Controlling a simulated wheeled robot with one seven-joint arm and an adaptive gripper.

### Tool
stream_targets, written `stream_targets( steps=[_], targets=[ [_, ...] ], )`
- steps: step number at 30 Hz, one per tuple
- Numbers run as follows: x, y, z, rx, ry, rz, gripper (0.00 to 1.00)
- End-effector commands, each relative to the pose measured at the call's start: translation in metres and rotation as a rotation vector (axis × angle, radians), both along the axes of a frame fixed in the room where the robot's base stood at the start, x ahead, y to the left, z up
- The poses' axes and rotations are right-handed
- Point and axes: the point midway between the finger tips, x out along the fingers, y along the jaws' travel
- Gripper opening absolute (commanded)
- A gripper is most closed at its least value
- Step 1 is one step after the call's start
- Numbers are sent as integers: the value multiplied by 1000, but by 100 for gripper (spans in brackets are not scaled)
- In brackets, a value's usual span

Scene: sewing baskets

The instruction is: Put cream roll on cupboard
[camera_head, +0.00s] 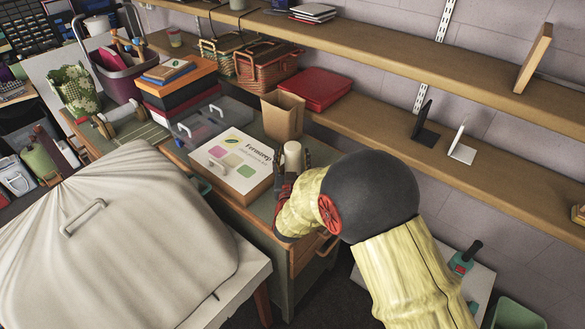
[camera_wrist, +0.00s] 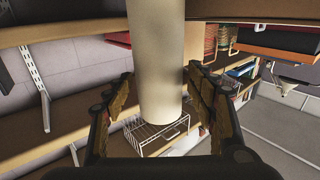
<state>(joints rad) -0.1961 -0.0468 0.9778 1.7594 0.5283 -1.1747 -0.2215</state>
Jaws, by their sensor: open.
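The cream roll (camera_head: 293,157) is a pale upright cylinder at the back right of a flat printed box. In the wrist view the roll (camera_wrist: 157,60) runs down from the top edge between the two fingers of my gripper (camera_wrist: 162,100). The fingers are spread, with a gap on the roll's right side; contact on the left is unclear. In the head view my gripper (camera_head: 293,180) reaches the roll from the front right. It hides the roll's lower part, so what the roll rests on is hidden. A green-sided cupboard with wooden drawers (camera_head: 304,250) stands below.
The printed box (camera_head: 235,163) lies just left of the roll, and a brown paper bag (camera_head: 283,115) stands behind it. A red box (camera_head: 320,89) and baskets (camera_head: 270,66) sit farther back. Wall shelves (camera_head: 480,150) run along the right. A covered bulky thing (camera_head: 120,235) fills the left front.

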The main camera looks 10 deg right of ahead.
Motion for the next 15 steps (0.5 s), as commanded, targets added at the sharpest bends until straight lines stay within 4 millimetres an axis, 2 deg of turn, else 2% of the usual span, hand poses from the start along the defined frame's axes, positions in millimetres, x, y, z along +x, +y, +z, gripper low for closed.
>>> stream_targets(
  steps=[7, 15],
  targets=[
    [3, -1, 0, 0, 0, 0, 56],
    [3, -1, 0, 0, 0, 0, 41]
  ],
)
